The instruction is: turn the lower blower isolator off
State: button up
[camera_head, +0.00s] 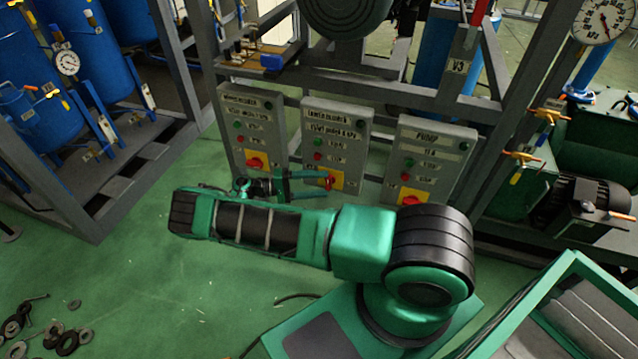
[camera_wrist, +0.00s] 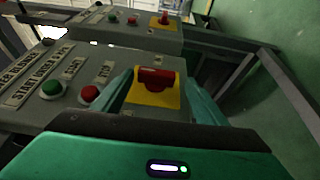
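The lower blower box (camera_head: 337,135) is the middle of three grey control boxes, with a green and a red button. Its isolator is a red handle (camera_wrist: 157,78) on a yellow plate (camera_wrist: 153,97) at the lower end of the box. The isolator also shows in the head view (camera_head: 328,181), partly covered by my fingers. My gripper (camera_head: 322,183) reaches in from the left, its two teal fingers on either side of the handle. In the wrist view my gripper (camera_wrist: 160,84) looks open around it, with small gaps; contact is not clear.
The left box (camera_head: 252,120) and the pump box (camera_head: 432,155) stand close on either side with similar red isolators. Grey frame posts and pipes rise behind. A motor (camera_head: 590,200) stands at the right. Loose rings (camera_head: 68,342) lie on the green floor at lower left.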

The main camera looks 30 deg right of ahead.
jog(key=shift+r, duration=0.15)
jog(key=v, duration=1)
jog(key=shift+w+a, duration=0.3)
